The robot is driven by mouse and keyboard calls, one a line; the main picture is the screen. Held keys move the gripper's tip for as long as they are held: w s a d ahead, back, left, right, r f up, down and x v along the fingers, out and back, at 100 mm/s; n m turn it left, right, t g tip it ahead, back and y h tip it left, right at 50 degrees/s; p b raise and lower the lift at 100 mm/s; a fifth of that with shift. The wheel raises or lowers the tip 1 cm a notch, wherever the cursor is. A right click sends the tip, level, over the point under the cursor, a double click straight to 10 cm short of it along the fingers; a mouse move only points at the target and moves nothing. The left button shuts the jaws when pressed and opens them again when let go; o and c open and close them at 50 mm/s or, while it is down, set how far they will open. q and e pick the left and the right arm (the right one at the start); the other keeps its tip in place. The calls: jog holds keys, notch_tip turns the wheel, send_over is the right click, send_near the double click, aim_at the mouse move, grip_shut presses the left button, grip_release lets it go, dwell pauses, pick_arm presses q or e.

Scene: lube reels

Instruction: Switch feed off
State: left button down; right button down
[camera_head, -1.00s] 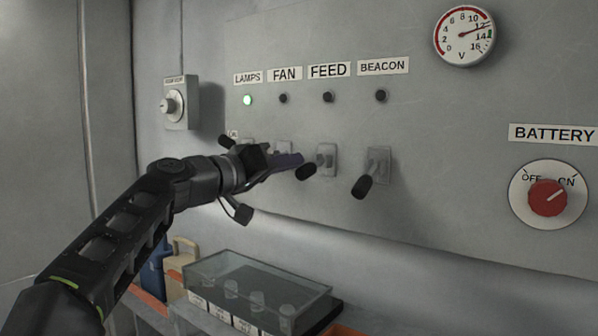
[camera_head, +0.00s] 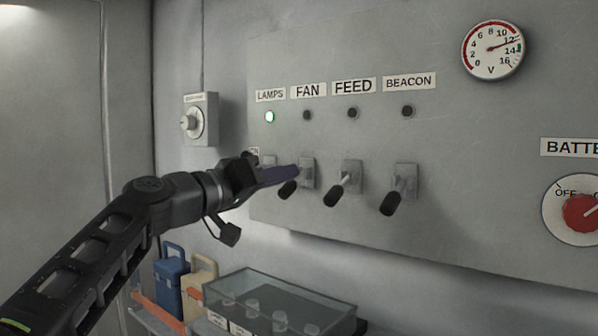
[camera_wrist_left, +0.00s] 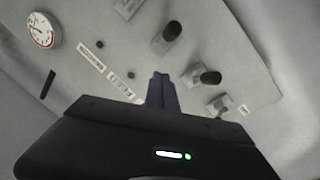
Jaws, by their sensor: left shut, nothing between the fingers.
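The FEED switch (camera_head: 351,174) is a grey plate with a black-tipped lever (camera_head: 335,196) pointing out and down. Its indicator (camera_head: 352,112) below the FEED label (camera_head: 354,87) is dark. My left gripper (camera_head: 296,173) is shut and empty. Its fingertips are left of the FEED lever, in front of the FAN switch (camera_head: 308,170); whether they touch it I cannot tell. In the wrist view the left gripper (camera_wrist_left: 161,82) lies between the FEED lever (camera_wrist_left: 172,32) and the FAN lever (camera_wrist_left: 210,77), near the panel. My right gripper is out of view.
The BEACON switch (camera_head: 406,178) is to the right, lever down. The LAMPS indicator (camera_head: 269,117) glows green; its switch is partly hidden by my gripper. A voltmeter (camera_head: 492,50) and a red BATTERY knob (camera_head: 581,213) are on the right. A clear-lidded box (camera_head: 275,300) stands below.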

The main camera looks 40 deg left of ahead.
pick_arm(q)
jog(key=s, duration=0.1)
jog(key=s+f, duration=0.1)
jog(key=s, duration=0.1)
jog(key=s+a, duration=0.1)
jog(key=shift+s+f, duration=0.2)
jog(key=shift+s, duration=0.2)
